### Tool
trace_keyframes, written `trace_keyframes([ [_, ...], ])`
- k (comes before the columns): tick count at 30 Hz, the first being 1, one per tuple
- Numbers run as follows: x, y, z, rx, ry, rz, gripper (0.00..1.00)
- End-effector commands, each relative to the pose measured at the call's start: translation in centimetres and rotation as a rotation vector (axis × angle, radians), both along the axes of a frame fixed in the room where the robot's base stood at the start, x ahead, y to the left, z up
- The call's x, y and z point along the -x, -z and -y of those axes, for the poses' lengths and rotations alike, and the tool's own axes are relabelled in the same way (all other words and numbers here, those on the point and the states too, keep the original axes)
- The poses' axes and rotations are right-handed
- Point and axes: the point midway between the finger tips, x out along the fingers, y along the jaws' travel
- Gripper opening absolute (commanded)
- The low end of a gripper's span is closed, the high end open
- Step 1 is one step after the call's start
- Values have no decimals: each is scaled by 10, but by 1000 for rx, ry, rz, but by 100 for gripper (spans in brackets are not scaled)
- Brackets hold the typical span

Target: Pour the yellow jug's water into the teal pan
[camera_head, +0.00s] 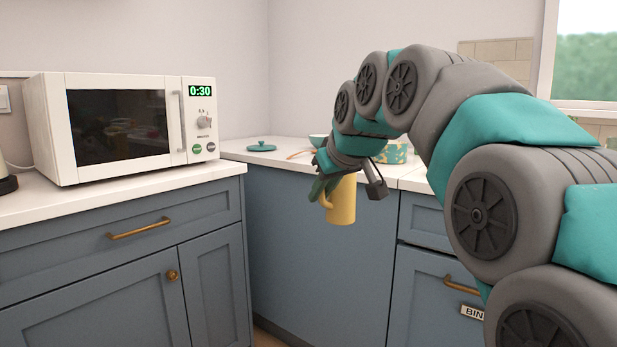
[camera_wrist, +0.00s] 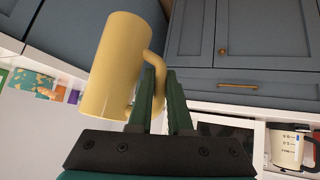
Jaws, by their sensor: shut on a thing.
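The yellow jug (camera_head: 342,202) hangs in the air in front of the blue cabinets in the head view, looking roughly upright. My gripper (camera_head: 322,190) is shut on its handle, on the jug's left side. In the wrist view the jug (camera_wrist: 112,68) leans in the picture and the fingers (camera_wrist: 162,88) close around its handle. Its water cannot be seen. A teal vessel (camera_head: 318,139), perhaps the teal pan, shows partly behind my arm on the far counter, with a brown handle-like piece (camera_head: 299,154) beside it.
A teal lid (camera_head: 262,147) lies on the far counter (camera_head: 240,153). A patterned teal and yellow container (camera_head: 396,153) stands right of my wrist, partly hidden. A white microwave (camera_head: 120,125) stands at left.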

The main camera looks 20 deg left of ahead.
Motion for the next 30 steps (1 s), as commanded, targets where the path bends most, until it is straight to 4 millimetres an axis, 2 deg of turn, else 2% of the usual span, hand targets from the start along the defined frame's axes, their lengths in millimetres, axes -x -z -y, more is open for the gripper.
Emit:
trace_keyframes([
  [8,-47,60,35,1,122,-7,0],
  [17,-89,141,92,8,268,-5,0],
  [24,-105,209,144,17,372,-4,0],
  [30,-106,264,188,26,451,-1,0],
])
